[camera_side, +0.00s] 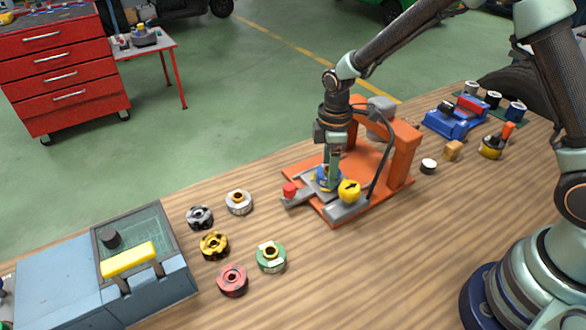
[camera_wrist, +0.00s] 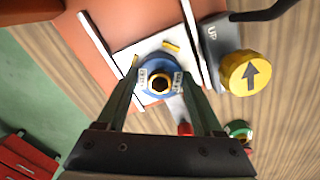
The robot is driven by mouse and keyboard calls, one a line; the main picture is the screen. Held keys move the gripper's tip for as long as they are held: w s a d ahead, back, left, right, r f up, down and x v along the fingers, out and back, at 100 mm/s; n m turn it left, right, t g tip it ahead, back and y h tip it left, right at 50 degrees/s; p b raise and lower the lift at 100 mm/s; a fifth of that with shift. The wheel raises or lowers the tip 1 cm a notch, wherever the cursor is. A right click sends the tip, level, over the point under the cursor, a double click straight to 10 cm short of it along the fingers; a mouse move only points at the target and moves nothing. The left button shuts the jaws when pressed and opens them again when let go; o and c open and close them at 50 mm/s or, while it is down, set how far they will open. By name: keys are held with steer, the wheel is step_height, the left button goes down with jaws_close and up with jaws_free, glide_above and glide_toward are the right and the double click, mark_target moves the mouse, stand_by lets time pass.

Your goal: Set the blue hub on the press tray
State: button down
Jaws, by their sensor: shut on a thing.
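The blue hub (camera_wrist: 147,88) has a brass-coloured centre and small pale labels. It is between the two fingers of my gripper (camera_wrist: 160,78), which is shut on it. In the side view, the hub (camera_side: 320,181) is partly hidden by my gripper (camera_side: 331,176). The press tray (camera_wrist: 126,57) is a pale plate directly under the hub, and it also shows in the side view (camera_side: 309,189). The hub is over the tray; I cannot tell whether it touches it.
The orange press (camera_side: 405,150) frames the tray, with a yellow arrow knob (camera_side: 349,190) and a red knob (camera_side: 290,189) close by. Several other hubs, including a green one (camera_side: 271,257), lie left of it. A grey-blue box (camera_side: 62,285) stands at the bench's left.

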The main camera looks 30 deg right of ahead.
jaws_free()
stand_by(0.3)
steer(key=shift+r, duration=3.45)
steer(key=shift+r, duration=0.2)
steer(key=s+d+r+m+t, duration=0.2)
steer(key=s+d+r+m, duration=0.1)
steer(key=s+r+m, duration=0.3)
steer(key=s+d+r+m+t, duration=0.3)
steer(key=s+r+m, duration=0.3)
steer(key=s+r, duration=0.2)
steer(key=shift+s+d+t, duration=0.15)
steer(key=shift+d+t, duration=0.15)
steer(key=shift+d, duration=0.45)
